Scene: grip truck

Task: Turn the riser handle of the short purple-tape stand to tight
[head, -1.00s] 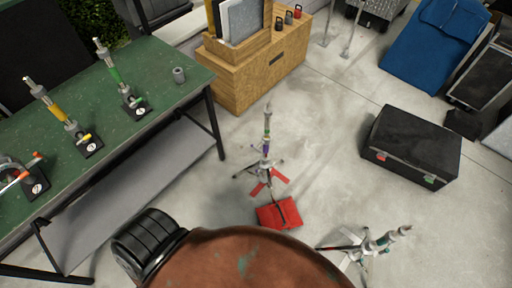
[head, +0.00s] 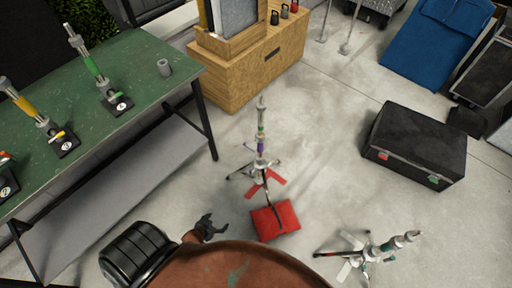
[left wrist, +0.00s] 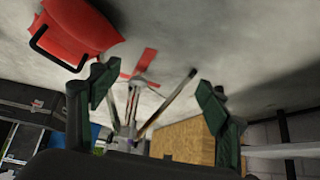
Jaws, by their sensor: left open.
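The short purple-tape stand (head: 261,146) stands upright on the concrete floor near the middle of the head view, its legs spread. A purple band and a green band show on its riser. Its riser handle is too small to make out clearly. My left gripper (head: 210,227) is open and empty, to the lower left of the stand and apart from it. In the left wrist view, my left gripper (left wrist: 152,98) has its two green fingers spread, with the stand (left wrist: 131,105) upside down in the picture and beyond the fingertips. My right gripper is not in view.
A red sandbag (head: 274,220) lies by the stand's legs. Another stand (head: 372,250) with teal tape is at the lower right. A green worktable (head: 130,75) is at left, a wooden cabinet (head: 245,75) behind, a black case (head: 415,140) at right. Floor between is clear.

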